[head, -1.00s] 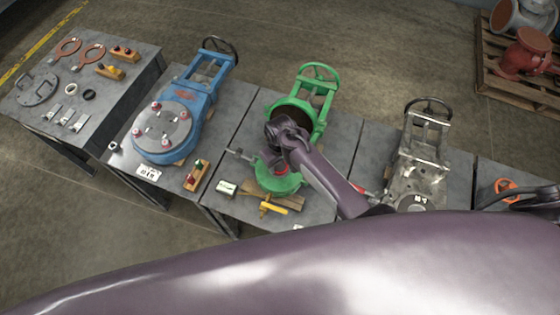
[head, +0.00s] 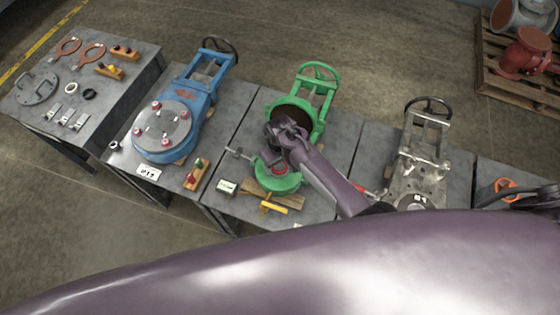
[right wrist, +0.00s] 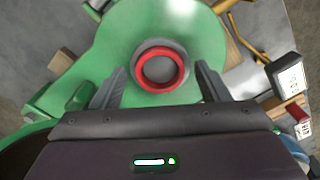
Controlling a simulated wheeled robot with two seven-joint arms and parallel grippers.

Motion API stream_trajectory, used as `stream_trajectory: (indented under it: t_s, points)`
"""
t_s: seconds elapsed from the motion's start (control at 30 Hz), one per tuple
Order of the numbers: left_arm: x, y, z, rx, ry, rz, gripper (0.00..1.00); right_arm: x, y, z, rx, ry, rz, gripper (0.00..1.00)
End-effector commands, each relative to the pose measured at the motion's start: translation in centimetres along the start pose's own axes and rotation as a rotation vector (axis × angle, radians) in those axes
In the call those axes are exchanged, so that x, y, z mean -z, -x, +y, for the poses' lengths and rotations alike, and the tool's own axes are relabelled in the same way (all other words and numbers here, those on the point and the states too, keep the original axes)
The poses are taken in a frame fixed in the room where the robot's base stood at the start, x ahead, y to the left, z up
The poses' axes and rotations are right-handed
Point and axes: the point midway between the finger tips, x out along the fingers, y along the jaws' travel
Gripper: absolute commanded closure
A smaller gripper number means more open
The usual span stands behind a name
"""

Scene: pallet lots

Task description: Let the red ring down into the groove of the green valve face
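The red ring (right wrist: 160,69) lies flat at the green valve face (right wrist: 115,40), with a grey band around it. Whether it sits fully down in the groove I cannot tell. In the head view the ring (head: 280,170) shows small on the near end of the green valve (head: 284,184). My right gripper (right wrist: 160,76) is open, one finger on each side of the ring, with a gap between each finger and the ring. In the head view my right gripper (head: 272,156) is over the valve face beside the ring. My left gripper is not in view.
The green valve's handwheel (head: 318,70) rises at the far end. A yellow-handled tool (head: 272,207) and a small labelled box (head: 226,187) lie near the front of the bench. The blue valve (head: 190,110) stands left, a bare metal valve (head: 422,165) right.

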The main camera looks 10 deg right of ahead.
Motion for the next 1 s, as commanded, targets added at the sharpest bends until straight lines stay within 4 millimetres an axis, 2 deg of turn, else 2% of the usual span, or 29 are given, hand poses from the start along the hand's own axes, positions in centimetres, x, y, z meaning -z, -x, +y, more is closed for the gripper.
stream_trajectory:
  t_s: [0.37, 0.8, 1.0]
  points:
    - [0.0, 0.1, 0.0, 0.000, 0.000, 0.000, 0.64, 0.0, 0.6, 0.0, 0.000, 0.000, 0.002, 0.29]
    - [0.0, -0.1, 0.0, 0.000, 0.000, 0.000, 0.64, 0.1, 6.9, 0.0, 0.000, 0.000, 0.002, 0.29]
    - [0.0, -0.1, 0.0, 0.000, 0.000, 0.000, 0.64, 0.0, 7.8, 0.0, 0.000, 0.000, -0.001, 0.29]
